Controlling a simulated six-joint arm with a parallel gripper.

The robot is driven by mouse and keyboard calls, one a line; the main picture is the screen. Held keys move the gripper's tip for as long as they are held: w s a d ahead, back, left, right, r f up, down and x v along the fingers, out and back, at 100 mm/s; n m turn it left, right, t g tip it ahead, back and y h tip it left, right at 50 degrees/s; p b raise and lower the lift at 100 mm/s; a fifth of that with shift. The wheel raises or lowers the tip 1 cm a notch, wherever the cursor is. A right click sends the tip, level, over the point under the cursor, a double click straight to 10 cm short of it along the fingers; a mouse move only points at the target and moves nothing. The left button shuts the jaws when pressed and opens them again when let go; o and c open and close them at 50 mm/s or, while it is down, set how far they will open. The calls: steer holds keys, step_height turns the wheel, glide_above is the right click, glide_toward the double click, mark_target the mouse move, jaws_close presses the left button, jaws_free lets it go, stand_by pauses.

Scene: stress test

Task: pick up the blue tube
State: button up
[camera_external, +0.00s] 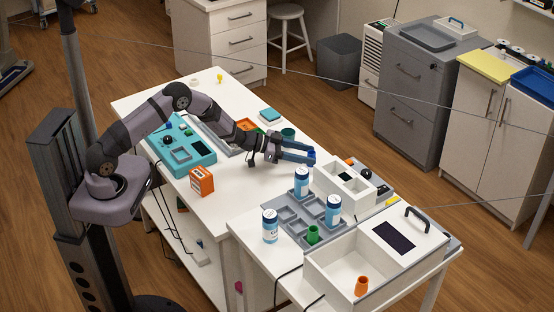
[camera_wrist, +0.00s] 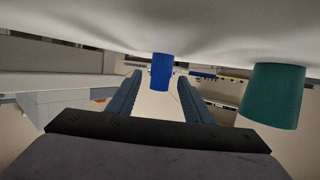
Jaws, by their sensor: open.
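The blue tube (camera_external: 311,155) stands on the white table near its right edge, at the tips of my gripper. It also shows in the wrist view (camera_wrist: 161,72), where the picture is upside down, with the table at the top. My gripper (camera_external: 306,156) is low over the table, roughly level, with its fingers pointing at the tube. In the wrist view my gripper (camera_wrist: 160,80) is open, with a finger on each side of the tube and visible gaps. I cannot tell how deep the tube sits between the fingertips. Nothing is held.
A teal cup (camera_wrist: 272,96) stands beside my gripper, behind it in the external view (camera_external: 288,133). A white-and-blue bottle (camera_external: 301,183) stands in the grey tray (camera_external: 290,214), close to the tube. A white box (camera_external: 345,186) lies to the right. An orange box (camera_external: 201,181) stands at left.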

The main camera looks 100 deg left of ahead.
steer(key=shift+w, duration=0.15)
steer(key=c, duration=1.1)
step_height(320, 180, up, 10)
steer(key=shift+b, duration=0.45)
